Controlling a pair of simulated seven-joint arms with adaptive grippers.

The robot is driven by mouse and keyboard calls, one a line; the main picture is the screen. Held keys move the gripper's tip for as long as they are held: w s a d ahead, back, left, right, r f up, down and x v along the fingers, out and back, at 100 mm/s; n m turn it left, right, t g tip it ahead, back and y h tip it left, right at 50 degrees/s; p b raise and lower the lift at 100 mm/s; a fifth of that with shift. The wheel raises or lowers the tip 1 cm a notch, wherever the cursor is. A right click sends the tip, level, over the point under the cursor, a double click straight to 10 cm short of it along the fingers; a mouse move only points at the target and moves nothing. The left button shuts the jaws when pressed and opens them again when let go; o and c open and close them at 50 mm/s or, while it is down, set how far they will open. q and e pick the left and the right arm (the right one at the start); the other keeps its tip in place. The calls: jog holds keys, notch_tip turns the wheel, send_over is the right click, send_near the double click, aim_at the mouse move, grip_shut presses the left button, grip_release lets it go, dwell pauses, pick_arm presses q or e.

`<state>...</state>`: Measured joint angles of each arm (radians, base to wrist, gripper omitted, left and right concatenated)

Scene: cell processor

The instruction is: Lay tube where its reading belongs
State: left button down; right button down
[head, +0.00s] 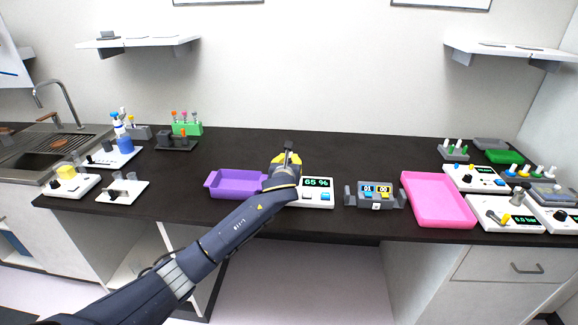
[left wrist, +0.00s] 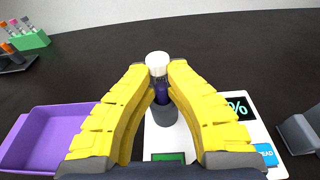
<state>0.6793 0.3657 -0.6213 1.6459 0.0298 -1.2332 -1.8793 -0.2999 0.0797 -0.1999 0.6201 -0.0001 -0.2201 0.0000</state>
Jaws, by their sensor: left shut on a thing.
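My left gripper (head: 286,160) is over the white reader (head: 318,200), whose display shows 65 %. In the left wrist view its yellow fingers are closed around a tube with a white cap (left wrist: 157,62) and a dark blue-purple body (left wrist: 161,94). The tube is upright at a dark grey round socket (left wrist: 164,113) on the reader; I cannot tell how deep its lower end sits. A purple tray (head: 234,193) lies just left of the reader. A pink tray (head: 438,222) lies farther right. My right gripper is not in view.
A grey device with two small displays, 01 and 00 (head: 376,197), stands between reader and pink tray. Green (head: 187,129) and dark racks with tubes stand back left. More instruments crowd both ends. The counter behind the reader is clear.

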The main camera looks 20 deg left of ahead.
pick_arm(q)
jog(key=shift+r, duration=0.7)
jog(key=shift+r, duration=2.85)
jog(key=shift+r, duration=0.1)
